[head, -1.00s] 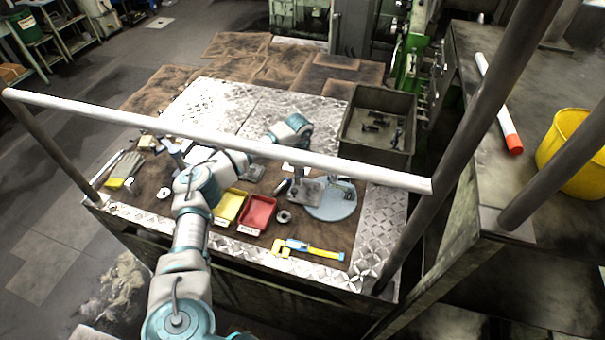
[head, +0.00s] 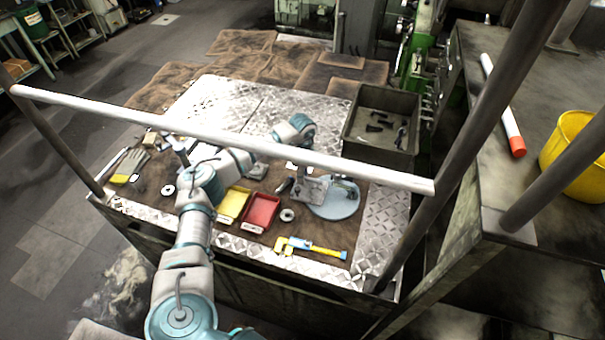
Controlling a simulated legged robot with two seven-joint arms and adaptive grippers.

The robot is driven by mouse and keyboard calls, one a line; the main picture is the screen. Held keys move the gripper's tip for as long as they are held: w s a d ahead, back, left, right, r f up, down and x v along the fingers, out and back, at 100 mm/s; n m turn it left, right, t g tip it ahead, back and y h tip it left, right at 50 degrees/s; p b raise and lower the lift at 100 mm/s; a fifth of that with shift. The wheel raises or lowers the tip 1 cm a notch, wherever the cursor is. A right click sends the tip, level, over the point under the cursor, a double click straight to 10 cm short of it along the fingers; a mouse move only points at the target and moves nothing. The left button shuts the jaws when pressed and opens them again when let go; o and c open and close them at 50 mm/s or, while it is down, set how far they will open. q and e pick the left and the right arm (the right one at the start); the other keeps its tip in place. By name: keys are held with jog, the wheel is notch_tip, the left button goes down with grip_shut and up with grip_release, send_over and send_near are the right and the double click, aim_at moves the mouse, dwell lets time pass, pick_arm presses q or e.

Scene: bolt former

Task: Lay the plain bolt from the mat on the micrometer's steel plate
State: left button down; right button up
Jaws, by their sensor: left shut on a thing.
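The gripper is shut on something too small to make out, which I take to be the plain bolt. The plate lies at the left of a pale blue round disc (head: 334,205), where a small device that looks like the micrometer (head: 346,186) stands. I cannot tell whether the gripper touches the plate. The brown mat (head: 222,246) lies under the tools. My right gripper is not in view.
A white rail (head: 130,108) crosses above the table's front. A yellow tray (head: 232,205), a red tray (head: 260,212), a ring (head: 287,215) and a yellow-blue tool (head: 310,248) lie near the plate. A dark bin (head: 380,128) stands behind it. Gloves (head: 130,165) lie at left.

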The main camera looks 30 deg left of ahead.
pick_arm(q)
jog(key=shift+f, duration=0.7)
jog(key=c, duration=0.8)
grip_release()
